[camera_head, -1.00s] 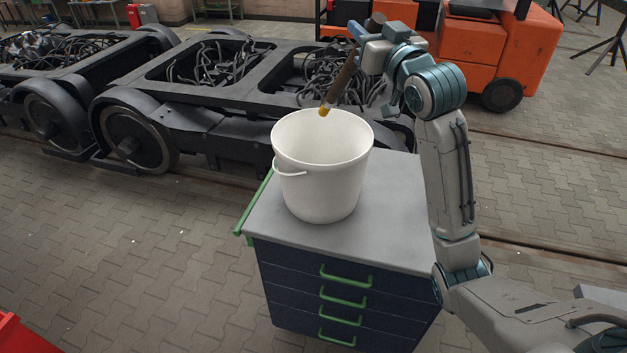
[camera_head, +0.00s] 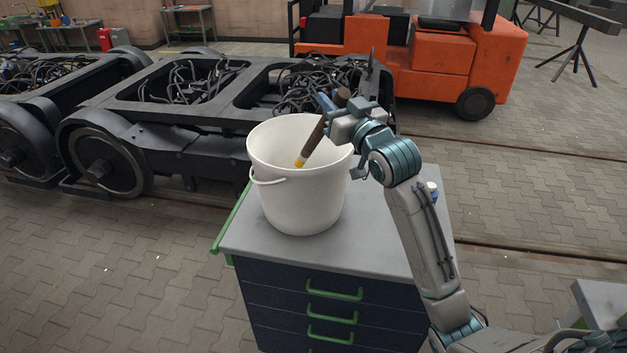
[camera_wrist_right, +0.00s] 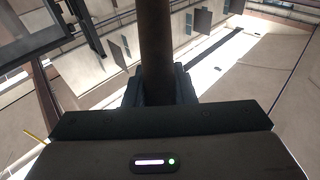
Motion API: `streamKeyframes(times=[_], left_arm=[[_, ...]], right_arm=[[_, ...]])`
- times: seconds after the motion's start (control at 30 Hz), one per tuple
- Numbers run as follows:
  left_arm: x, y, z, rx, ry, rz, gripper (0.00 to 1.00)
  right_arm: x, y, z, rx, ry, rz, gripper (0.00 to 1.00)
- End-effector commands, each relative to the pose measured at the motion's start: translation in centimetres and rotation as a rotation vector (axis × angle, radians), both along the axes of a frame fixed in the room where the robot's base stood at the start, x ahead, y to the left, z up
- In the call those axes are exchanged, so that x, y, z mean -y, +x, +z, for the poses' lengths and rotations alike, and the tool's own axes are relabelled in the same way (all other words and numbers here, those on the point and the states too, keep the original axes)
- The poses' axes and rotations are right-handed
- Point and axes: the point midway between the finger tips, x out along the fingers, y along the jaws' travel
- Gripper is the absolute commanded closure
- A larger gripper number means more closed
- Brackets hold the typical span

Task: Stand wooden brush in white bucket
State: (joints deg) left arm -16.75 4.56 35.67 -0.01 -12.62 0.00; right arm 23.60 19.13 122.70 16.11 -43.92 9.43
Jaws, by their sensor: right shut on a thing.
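The white bucket (camera_head: 297,195) stands upright on the grey top of a drawer cabinet in the head view, its handle hanging on the left side. My right gripper (camera_head: 327,112) is shut on the wooden brush (camera_head: 314,137), a dark brown stick with a yellow lower end, just above the bucket's right back rim. The brush is tilted, its yellow end down to the left within the bucket's mouth. In the right wrist view the brush's dark shaft (camera_wrist_right: 156,50) runs up from between the fingers. My left gripper is not in view.
The drawer cabinet (camera_head: 385,243) has green handles and a free strip of top before the bucket. A small white and blue item (camera_head: 432,188) sits at its right, partly behind my arm. A dark bogie (camera_head: 180,130) and an orange vehicle (camera_head: 455,60) stand behind.

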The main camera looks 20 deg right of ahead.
Motion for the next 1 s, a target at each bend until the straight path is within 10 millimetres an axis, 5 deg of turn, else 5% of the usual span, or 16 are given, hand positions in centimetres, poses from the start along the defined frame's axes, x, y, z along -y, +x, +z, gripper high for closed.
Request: streamKeyframes(times=[0.6, 1.0], left_arm=[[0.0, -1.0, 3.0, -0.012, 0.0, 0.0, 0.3], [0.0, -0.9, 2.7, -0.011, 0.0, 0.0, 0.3]], right_arm=[[0.0, 0.0, -7.9, -0.004, -0.001, 0.0, 1.0], [0.0, 0.0, -8.7, 0.0, 0.0, 0.0, 1.0]])
